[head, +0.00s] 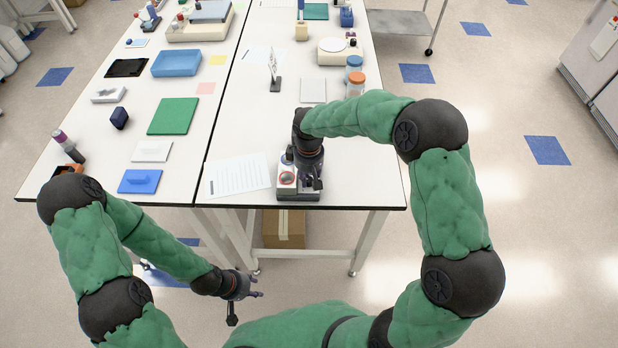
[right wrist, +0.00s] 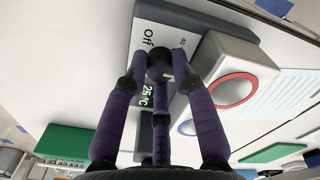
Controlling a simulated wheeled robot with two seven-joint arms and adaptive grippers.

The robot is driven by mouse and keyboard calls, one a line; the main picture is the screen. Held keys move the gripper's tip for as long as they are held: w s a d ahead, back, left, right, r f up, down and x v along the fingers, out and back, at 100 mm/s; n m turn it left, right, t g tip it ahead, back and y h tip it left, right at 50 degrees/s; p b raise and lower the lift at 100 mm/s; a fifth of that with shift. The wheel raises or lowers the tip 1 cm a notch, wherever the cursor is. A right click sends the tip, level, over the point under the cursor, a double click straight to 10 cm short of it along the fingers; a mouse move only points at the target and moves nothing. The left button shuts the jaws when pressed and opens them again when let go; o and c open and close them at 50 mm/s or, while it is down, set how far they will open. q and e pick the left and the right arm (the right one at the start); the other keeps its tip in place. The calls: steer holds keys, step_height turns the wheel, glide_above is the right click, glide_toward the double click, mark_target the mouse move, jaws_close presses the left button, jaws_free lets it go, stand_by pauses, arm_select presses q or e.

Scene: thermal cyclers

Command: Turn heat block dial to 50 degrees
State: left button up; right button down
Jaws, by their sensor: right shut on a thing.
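The heat block (head: 298,196) is a small white and grey device at the table's front edge, largely covered by my right gripper (head: 314,181) in the head view. In the right wrist view, its black dial (right wrist: 159,63) sits between the purple fingers of my right gripper (right wrist: 162,66), which is shut on it. An "Off" mark (right wrist: 148,38) is printed beside the dial, and a green display (right wrist: 148,95) reads 25 °C. The dial's pointer is hard to make out. My left gripper (head: 258,288) is empty, low in front of the table, with its fingers apart.
A printed sheet (head: 238,175) lies left of the heat block. Orange-lidded (head: 355,86) and blue-lidded (head: 354,63) jars stand behind my right arm. The tabletop right of the heat block is clear.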

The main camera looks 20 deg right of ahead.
mark_target(309, 178)
steer(key=m+b, duration=0.1)
steer(key=m, duration=0.3)
steer(key=shift+m, duration=0.3)
steer(key=shift+m+b, duration=0.65)
steer(key=shift+m, duration=1.65)
steer(key=c, duration=1)
jaws_free()
steer(key=shift+w+r, duration=0.1)
steer(key=shift+r, duration=0.5)
steer(key=shift+d+r, duration=0.1)
steer(key=shift+r, duration=3.35)
